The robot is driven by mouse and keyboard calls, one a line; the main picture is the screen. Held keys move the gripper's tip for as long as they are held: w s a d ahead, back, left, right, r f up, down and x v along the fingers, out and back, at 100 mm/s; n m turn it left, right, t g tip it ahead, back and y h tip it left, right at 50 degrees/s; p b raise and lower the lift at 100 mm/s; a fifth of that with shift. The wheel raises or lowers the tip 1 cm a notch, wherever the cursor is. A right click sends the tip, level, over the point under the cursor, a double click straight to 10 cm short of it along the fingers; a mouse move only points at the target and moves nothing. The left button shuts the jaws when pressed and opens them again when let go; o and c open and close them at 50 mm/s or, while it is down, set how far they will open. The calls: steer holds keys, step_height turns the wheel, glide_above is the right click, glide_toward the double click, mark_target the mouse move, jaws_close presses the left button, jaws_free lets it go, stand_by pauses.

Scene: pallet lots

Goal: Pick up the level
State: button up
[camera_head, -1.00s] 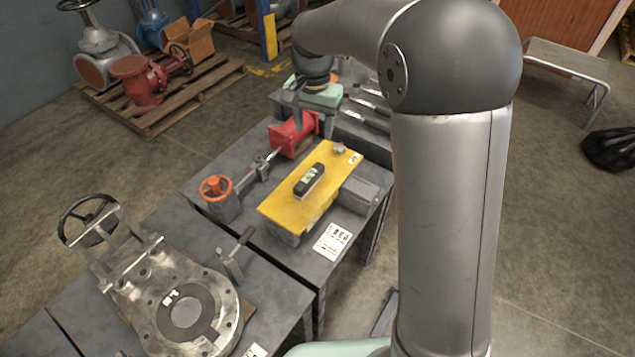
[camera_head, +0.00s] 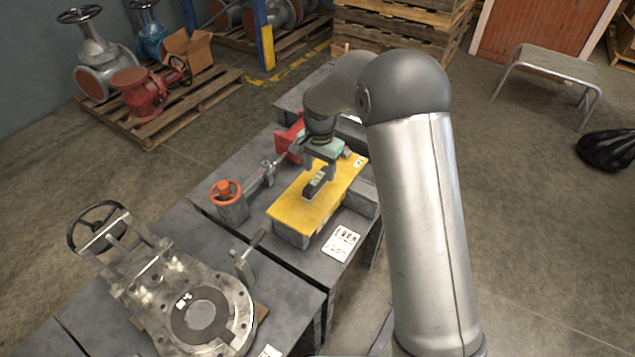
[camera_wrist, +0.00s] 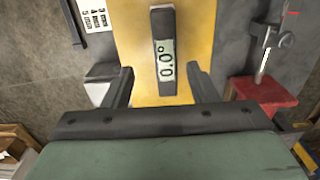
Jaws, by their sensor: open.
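The level is a small black bar with a pale display reading 0.0°. It lies on the yellow plate (camera_head: 292,211) on the workbench. In the head view the level (camera_head: 318,183) is partly hidden by my gripper (camera_head: 322,170), which is over its far end. In the wrist view the level (camera_wrist: 164,50) stands upright in the picture, ahead of and between the two open fingers (camera_wrist: 162,88). There is a gap on both sides, and the fingers do not touch it. Whether the fingertips are down at its height is hard to tell.
A red block (camera_head: 290,138) and a vise-like fixture with an orange handwheel (camera_head: 226,191) stand left of the plate. A printed card (camera_head: 341,242) lies in front of it. A large valve (camera_head: 200,310) fills the nearer bench. A grey stool (camera_head: 548,68) stands back right.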

mark_target(317, 178)
steer(key=shift+w+a+f+p, duration=0.1)
steer(key=shift+a+f+p, duration=0.05)
steer(key=shift+f, duration=1.2)
steer(key=shift+w+a+f+p, duration=0.1)
steer(key=shift+a+f+p, duration=0.05)
steer(key=shift+f, duration=1.15)
jaws_close()
